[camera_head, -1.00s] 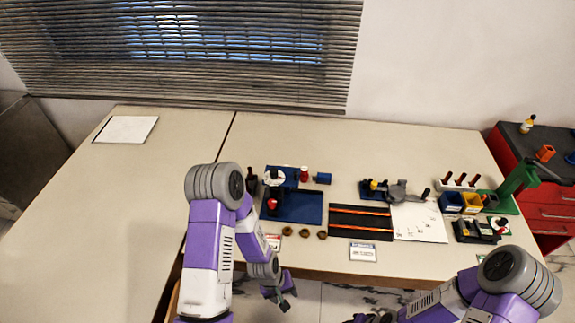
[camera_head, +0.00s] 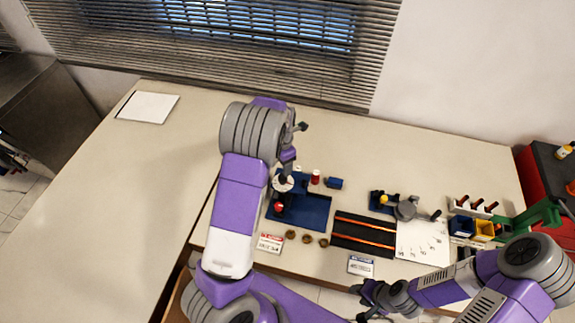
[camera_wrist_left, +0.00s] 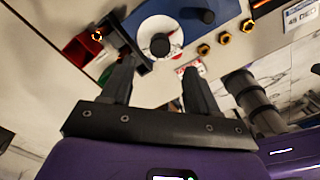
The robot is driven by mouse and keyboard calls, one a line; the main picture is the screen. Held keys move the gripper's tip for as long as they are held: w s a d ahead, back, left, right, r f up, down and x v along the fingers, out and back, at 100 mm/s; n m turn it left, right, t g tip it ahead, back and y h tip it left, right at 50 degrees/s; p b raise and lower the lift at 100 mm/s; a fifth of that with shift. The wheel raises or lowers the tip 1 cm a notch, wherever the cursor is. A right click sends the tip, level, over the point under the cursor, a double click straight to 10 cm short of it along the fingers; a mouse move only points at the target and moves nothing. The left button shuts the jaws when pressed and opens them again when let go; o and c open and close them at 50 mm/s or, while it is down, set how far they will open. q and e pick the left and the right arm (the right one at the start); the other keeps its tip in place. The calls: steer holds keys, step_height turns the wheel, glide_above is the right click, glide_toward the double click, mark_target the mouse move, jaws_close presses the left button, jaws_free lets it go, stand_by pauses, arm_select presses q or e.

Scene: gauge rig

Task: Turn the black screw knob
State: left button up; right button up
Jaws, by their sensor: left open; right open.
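A blue fixture (camera_head: 312,212) stands mid-table with a round white disc (camera_head: 283,182) at its left rear. In the left wrist view a black round knob (camera_wrist_left: 160,45) sits at the middle of this white disc (camera_wrist_left: 150,30), and a black cylinder (camera_wrist_left: 197,15) stands beside it. I cannot tell for sure which is the screw knob. My left gripper (camera_head: 294,150) is open and empty over the rear of the fixture. In its wrist view the fingers (camera_wrist_left: 158,72) are spread to either side below the black knob, apart from it. My right gripper (camera_head: 359,302) is open at the table's front edge.
Several brown hex nuts (camera_head: 307,238) and a sign card (camera_head: 270,243) lie in front of the fixture. A black tray with orange strips (camera_head: 363,234) lies to its right, then a white sheet (camera_head: 424,243) and small bins (camera_head: 484,231). The table's left half is mostly clear.

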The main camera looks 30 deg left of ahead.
mark_target(283, 179)
arm_select(q)
steer(key=shift+w+f, duration=0.35)
steer(key=shift+f, duration=0.35)
steer(key=f, duration=0.5)
steer(key=shift+s+f, duration=0.35)
steer(key=shift+w+f, duration=0.1)
steer(key=shift+f, duration=0.15)
steer(key=c, duration=1)
steer(key=shift+c, duration=0.2)
arm_select(e)
steer(key=shift+w, duration=0.1)
